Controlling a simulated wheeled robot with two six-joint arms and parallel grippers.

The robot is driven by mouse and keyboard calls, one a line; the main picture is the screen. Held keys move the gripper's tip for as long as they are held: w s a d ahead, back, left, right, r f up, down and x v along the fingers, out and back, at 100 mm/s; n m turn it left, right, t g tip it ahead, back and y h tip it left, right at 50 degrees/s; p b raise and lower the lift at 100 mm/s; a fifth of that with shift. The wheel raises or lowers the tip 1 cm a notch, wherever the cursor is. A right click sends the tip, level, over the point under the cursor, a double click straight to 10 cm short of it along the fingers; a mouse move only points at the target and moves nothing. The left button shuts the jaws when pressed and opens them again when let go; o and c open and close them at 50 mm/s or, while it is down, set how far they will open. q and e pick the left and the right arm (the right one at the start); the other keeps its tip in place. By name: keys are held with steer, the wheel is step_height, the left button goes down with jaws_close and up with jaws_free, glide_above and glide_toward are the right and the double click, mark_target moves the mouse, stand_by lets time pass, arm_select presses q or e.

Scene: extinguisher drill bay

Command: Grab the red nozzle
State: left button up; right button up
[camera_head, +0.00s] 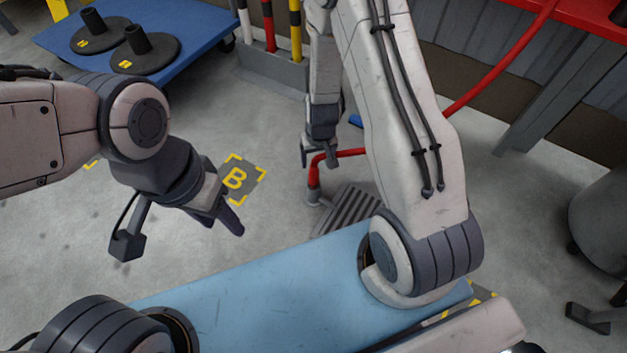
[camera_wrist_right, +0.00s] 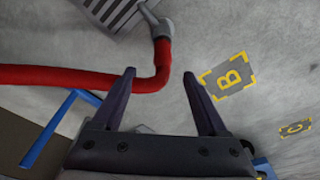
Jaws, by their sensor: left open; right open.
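The red nozzle (camera_head: 314,175) hangs at the end of a red hose (camera_head: 480,88), low over the floor, and it has a grey tip. In the right wrist view the nozzle (camera_wrist_right: 162,52) bends away just past my fingertips, a little right of the midline. My right gripper (camera_head: 318,158) points down close by the nozzle. Its two fingers (camera_wrist_right: 158,76) are apart, with nothing clearly held between them; I cannot tell whether either touches the hose. My left gripper (camera_head: 226,222) is open and empty, off to the left.
A slatted floor drain (camera_head: 350,208) lies beside the nozzle. A floor mark B (camera_head: 236,179) is to its left. A blue cart (camera_head: 190,42) with black bases and a rack of striped posts (camera_head: 272,65) stand behind. A grey drum (camera_head: 602,220) is at right.

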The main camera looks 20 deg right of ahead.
mark_target(316, 167)
steer(key=f+b, duration=0.2)
steer(key=f, duration=0.1)
steer(key=f+b, duration=0.1)
steer(key=f, duration=0.1)
steer(key=shift+w, duration=0.4)
steer(key=f+b, duration=0.3)
steer(key=w+f+b, duration=0.1)
steer(key=shift+a+f, duration=0.15)
steer(key=shift+f, duration=0.25)
steer(key=shift+r, duration=0.1)
jaws_close()
stand_by(0.5)
